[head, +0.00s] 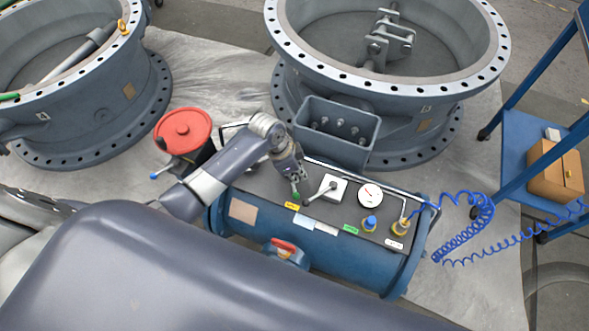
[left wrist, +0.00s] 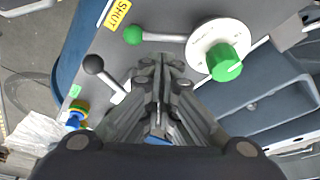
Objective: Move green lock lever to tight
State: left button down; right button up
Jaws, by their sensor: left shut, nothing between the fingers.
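The green lock lever shows in the left wrist view as a green ball (left wrist: 133,35) on a short metal rod, beside a yellow SHUT label (left wrist: 117,12). The rod runs right toward a white round dial with a green knob (left wrist: 225,62). In the head view, a green tip (head: 295,193) shows just under my left gripper (head: 299,178). My left gripper (left wrist: 158,66) is shut and empty, over the panel between the green knob and a black ball lever (left wrist: 93,64). Contact with the green lever cannot be told. My right gripper is not in view.
The blue tank (head: 330,263) carries the panel, with a white block and lever (head: 326,188), a gauge (head: 370,194) and a blue cap (head: 369,223). A grey open box (head: 337,133) and large flanged valve (head: 430,90) stand behind. A blue coiled hose (head: 462,230) lies right.

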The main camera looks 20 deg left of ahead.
pick_arm(q)
jog(key=shift+x, duration=2.2)
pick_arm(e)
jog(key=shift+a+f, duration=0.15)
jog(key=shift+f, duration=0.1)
pick_arm(q)
jog(key=shift+a, duration=0.1)
